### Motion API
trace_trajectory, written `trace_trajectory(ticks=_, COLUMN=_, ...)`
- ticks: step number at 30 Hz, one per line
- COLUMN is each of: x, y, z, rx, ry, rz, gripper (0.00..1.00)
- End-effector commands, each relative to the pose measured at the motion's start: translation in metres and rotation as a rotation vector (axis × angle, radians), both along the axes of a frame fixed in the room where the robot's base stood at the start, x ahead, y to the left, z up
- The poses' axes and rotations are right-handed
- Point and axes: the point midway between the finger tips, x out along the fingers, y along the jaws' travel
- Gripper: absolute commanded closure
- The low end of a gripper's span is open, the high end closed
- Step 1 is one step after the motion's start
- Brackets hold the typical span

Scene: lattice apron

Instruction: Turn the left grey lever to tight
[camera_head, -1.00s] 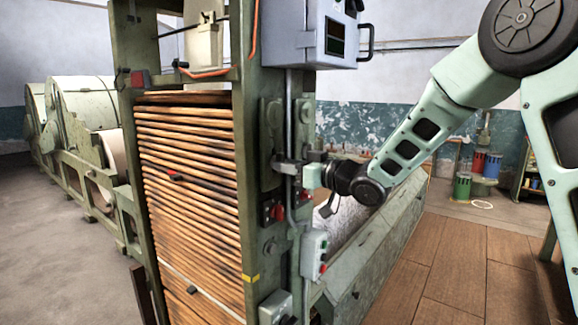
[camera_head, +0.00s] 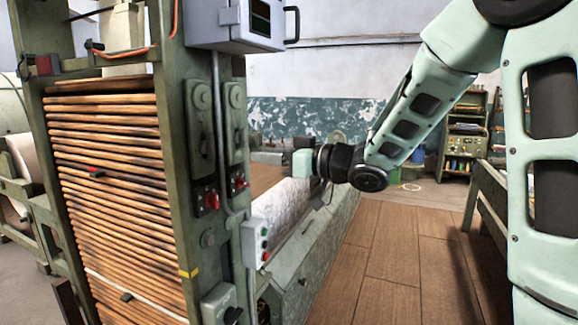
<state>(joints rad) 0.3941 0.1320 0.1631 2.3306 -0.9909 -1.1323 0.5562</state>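Two long grey-green levers hang side by side on the machine's green post. The left lever (camera_head: 203,130) has a round pivot near its top and points down. The right lever (camera_head: 237,120) also hangs down. I cannot read any tight or loose marking. My gripper (camera_head: 262,156) is at the end of my arm, to the right of both levers, pointing left towards the post. In the picture it appears apart from the left lever. Its fingers are small and partly lost against the background, so their opening is unclear.
Red switches (camera_head: 208,199) sit below the levers. A control box (camera_head: 255,243) with buttons juts from the post, and a grey cabinet (camera_head: 238,22) overhangs above. A stack of wooden slats (camera_head: 115,190) is left of the post. The plank floor (camera_head: 400,250) at right is open.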

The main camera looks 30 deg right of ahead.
Motion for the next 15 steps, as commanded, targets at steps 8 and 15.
trace_trajectory(ticks=8, x=-0.033, y=-0.025, z=-0.001, rx=0.001, ry=-0.001, rz=-0.002, gripper=0.66)
trace_trajectory(ticks=15, x=-0.039, y=-0.028, z=0.000, rx=0.001, ry=0.001, rz=0.001, gripper=0.66)
